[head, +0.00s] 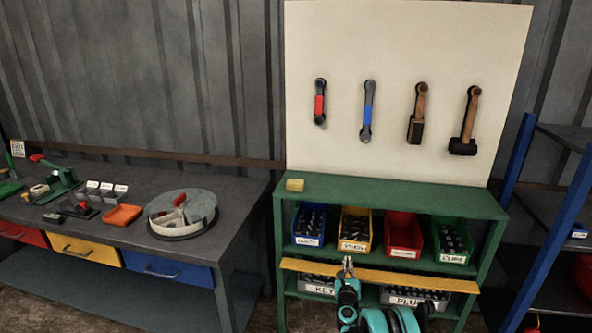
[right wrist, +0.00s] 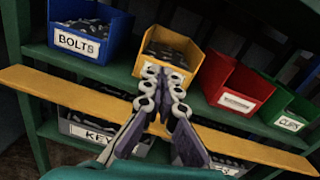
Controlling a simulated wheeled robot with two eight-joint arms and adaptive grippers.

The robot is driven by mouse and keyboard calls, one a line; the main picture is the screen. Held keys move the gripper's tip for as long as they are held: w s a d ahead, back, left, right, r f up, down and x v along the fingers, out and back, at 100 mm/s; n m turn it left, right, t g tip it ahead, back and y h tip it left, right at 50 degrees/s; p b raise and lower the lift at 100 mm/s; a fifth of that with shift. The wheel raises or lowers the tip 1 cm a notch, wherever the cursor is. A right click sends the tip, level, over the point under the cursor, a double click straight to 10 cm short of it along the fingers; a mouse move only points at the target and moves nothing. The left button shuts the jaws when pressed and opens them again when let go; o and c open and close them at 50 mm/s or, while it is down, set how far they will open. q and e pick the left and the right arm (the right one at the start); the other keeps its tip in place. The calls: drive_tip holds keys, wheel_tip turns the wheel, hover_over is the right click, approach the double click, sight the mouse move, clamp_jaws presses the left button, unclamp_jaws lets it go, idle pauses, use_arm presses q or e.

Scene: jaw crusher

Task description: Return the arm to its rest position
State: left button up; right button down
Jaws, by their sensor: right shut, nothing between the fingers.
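My right gripper (head: 347,268) is shut and empty. In the head view it points up in front of the yellow bar of the green shelf unit, below the yellow bin. In the right wrist view the gripper (right wrist: 164,75) has its fingertips together, in front of the yellow bar and the yellow bin. My right arm comes in from the bottom of the head view. My left gripper is in neither view.
The green shelf unit (head: 400,192) holds blue (head: 309,225), yellow (head: 355,230), red (head: 402,235) and green (head: 452,241) bins. A yellow bar (head: 380,275) crosses its front. A grey workbench (head: 240,195) stands left, a blue-framed rack (head: 570,215) right. Tools hang on the white board (head: 400,60).

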drive_tip(key=s+a+r+n+y, duration=0.1)
drive_tip(key=a+r+n+y, duration=0.15)
drive_tip(key=r+n, duration=0.35)
drive_tip(key=s+a+r+n+y, duration=0.1)
drive_tip(key=a+r+n+y, duration=0.15)
drive_tip(key=r, duration=0.55)
drive_tip(key=s+a+r+n+g+y, duration=0.25)
drive_tip(key=s+a+r+n, duration=0.35)
drive_tip(key=s+r+n, duration=0.45)
drive_tip(key=s+d+f+n+g+h, duration=0.1)
drive_tip(key=s+n, duration=0.5)
drive_tip(key=s, duration=0.6)
drive_tip(key=s+d+f+n+g+h, duration=0.1)
drive_tip(key=s+f+n+g, duration=0.3)
drive_tip(key=s, duration=0.8)
drive_tip(key=s+d+f+n+g+h, duration=0.1)
drive_tip(key=s+d+f+n+g, duration=0.2)
drive_tip(key=s, duration=1)
wheel_tip(320, 180, down, 3)
drive_tip(key=n, duration=0.4)
drive_tip(key=shift+r+n+h, duration=0.15)
drive_tip(key=shift+n+h, duration=0.15)
drive_tip(key=shift+h, duration=0.05)
drive_tip(key=shift+a, duration=0.1)
